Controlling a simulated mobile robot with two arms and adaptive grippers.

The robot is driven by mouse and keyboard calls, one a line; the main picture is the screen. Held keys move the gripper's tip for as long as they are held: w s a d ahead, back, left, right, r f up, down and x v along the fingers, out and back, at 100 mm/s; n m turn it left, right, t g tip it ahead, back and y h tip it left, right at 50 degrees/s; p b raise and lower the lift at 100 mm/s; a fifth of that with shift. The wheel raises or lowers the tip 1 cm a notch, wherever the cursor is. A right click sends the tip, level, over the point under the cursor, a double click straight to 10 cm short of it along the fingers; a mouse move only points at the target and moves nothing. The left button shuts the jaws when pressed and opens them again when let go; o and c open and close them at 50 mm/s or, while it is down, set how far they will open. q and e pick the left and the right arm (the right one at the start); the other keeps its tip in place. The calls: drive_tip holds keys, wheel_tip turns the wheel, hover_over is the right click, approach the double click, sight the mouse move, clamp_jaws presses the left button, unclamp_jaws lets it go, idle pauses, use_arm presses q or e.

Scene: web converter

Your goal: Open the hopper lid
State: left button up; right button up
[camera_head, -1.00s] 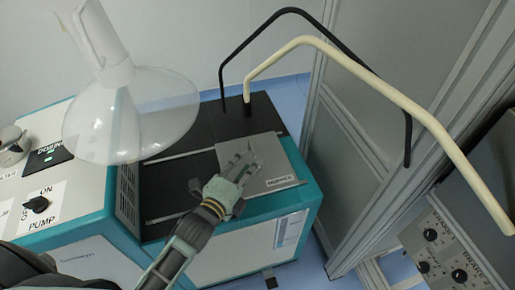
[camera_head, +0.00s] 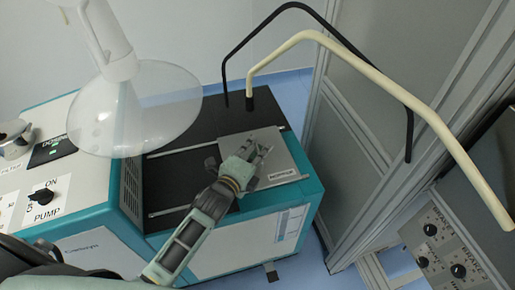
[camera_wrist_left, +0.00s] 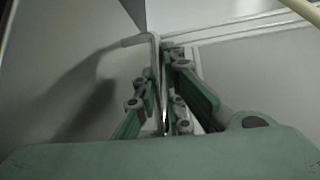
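The hopper lid (camera_head: 285,165) is a flat grey plate with a HOPPER label, lying closed on the black top of the teal-and-white machine. It lies between two thin metal rails. My left gripper (camera_head: 258,152) is over the middle of the lid with its fingers a little apart, covering part of it. In the left wrist view, the bent metal handle (camera_wrist_left: 157,75) of the lid runs between the two fingers (camera_wrist_left: 162,100). Contact with the handle cannot be told. My right gripper is not in view.
A control panel with a PUMP knob (camera_head: 40,197) is at the left. Black and cream bent bars (camera_head: 355,67) arch at the right, beside a grey frame. The black top (camera_head: 185,180) left of the lid is bare.

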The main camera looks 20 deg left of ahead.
use_arm(q)
clamp_jaws()
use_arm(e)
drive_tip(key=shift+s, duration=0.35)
use_arm(q)
drive_tip(key=shift+s+a, duration=0.1)
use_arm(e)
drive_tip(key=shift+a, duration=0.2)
use_arm(q)
drive_tip(key=s+a+p, duration=0.1)
drive_tip(key=s+a, duration=0.1)
drive_tip(key=a, duration=0.1)
drive_tip(key=s+a+p, duration=0.1)
drive_tip(key=s+a, duration=0.1)
drive_tip(key=a, duration=0.2)
drive_tip(key=s+a+p, duration=0.1)
drive_tip(key=s+a, duration=0.2)
drive_tip(key=shift+a+f, duration=0.1)
drive_tip(key=shift+a, duration=0.15)
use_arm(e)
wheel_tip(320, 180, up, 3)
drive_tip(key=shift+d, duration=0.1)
use_arm(q)
drive_tip(key=o, duration=0.6)
unclamp_jaws()
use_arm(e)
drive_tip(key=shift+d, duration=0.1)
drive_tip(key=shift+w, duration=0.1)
use_arm(q)
drive_tip(key=shift+v, duration=3.75)
